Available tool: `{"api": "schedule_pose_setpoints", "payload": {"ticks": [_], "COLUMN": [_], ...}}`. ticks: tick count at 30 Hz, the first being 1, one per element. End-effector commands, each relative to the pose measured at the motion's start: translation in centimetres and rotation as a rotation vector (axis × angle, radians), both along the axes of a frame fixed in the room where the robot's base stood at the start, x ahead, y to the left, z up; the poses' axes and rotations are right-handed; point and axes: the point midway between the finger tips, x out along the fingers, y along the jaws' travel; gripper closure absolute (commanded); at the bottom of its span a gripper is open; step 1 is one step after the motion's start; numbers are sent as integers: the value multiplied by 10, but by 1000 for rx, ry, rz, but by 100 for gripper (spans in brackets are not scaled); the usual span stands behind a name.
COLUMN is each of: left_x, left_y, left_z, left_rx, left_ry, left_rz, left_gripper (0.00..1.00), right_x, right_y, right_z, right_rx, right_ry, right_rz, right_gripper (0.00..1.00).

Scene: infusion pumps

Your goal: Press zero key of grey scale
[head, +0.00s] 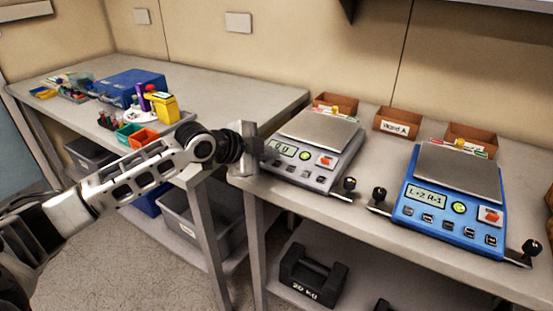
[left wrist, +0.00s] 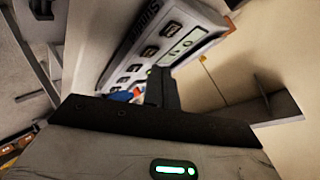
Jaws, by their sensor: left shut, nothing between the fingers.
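The grey scale (head: 325,140) stands on the right-hand table with a bare metal pan, a small display and a row of keys along its front. Its display seems to read 0.0. My left gripper (head: 268,148) is shut and empty, at the left front corner of the grey scale, covering part of its left side. In the left wrist view the shut fingers (left wrist: 162,88) overlap the scale's front panel (left wrist: 158,45), where several dark keys and the display show. I cannot tell whether the fingertips touch a key. My right gripper does not show.
A blue scale (head: 450,196) stands to the right, its display reading L+2 R-1. Small brown bins (head: 398,123) line the back of the table. A 20 kg weight (head: 312,275) sits on the shelf below. A second table at left holds a blue box (head: 128,86) and bottles.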

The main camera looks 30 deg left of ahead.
Motion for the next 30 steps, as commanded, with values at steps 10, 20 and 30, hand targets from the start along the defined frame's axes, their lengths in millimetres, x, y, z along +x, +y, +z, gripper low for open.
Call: {"api": "schedule_pose_setpoints", "payload": {"ticks": [10,20,30], "left_x": [-1,-9,-13], "left_y": [0,1,1], "left_z": [5,38,48], "left_rx": [1,2,1], "left_ry": [-1,-1,-1], "left_rz": [0,0,1], "left_gripper": [100,100,100], "right_x": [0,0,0], "right_y": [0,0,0], "right_z": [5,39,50], "right_rx": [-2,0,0], "right_ry": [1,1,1], "right_rz": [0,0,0], "right_gripper": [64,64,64]}}
